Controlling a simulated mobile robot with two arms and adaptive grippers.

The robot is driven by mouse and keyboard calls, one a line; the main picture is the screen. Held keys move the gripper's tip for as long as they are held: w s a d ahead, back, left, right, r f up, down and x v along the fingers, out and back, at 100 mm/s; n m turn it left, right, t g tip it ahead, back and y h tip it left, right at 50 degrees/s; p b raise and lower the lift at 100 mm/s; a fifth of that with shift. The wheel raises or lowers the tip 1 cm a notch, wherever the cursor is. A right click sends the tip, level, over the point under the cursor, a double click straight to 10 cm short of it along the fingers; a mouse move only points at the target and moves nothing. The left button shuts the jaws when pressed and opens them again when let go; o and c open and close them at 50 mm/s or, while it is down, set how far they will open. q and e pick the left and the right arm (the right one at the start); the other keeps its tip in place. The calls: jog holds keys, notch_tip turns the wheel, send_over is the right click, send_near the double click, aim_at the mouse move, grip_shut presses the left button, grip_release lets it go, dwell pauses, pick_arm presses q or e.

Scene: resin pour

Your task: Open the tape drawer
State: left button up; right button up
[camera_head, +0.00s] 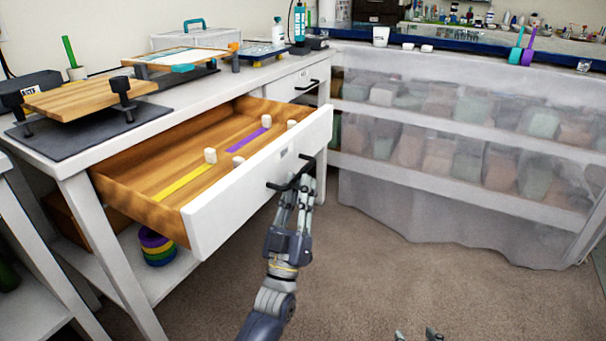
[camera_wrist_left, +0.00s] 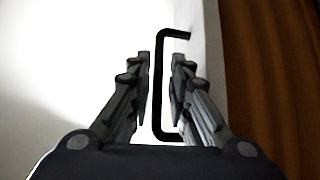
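The tape drawer (camera_head: 243,186) has a white front and wooden sides, and it stands pulled well out of the white workbench. Inside are a yellow strip (camera_head: 184,181), a purple strip (camera_head: 246,140) and several small whitish pieces (camera_head: 210,155). My left gripper (camera_head: 296,180) is at the black handle on the drawer front. In the left wrist view the handle (camera_wrist_left: 158,85) lies between the two fingers, with gaps beside it, so the gripper looks open around it. My right gripper (camera_head: 417,335) barely shows at the bottom edge, its tips apart and empty.
A second, shut drawer (camera_head: 291,85) sits behind the open one. Tape rolls (camera_head: 155,247) lie on the lower shelf. A wooden board (camera_head: 90,96) on clamps stands on the bench. A plastic-covered shelf (camera_head: 450,130) lines the back right. The carpet (camera_head: 400,280) in front is clear.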

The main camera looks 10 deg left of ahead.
pick_arm(q)
jog(key=v, duration=0.8)
jog(key=shift+s, duration=0.1)
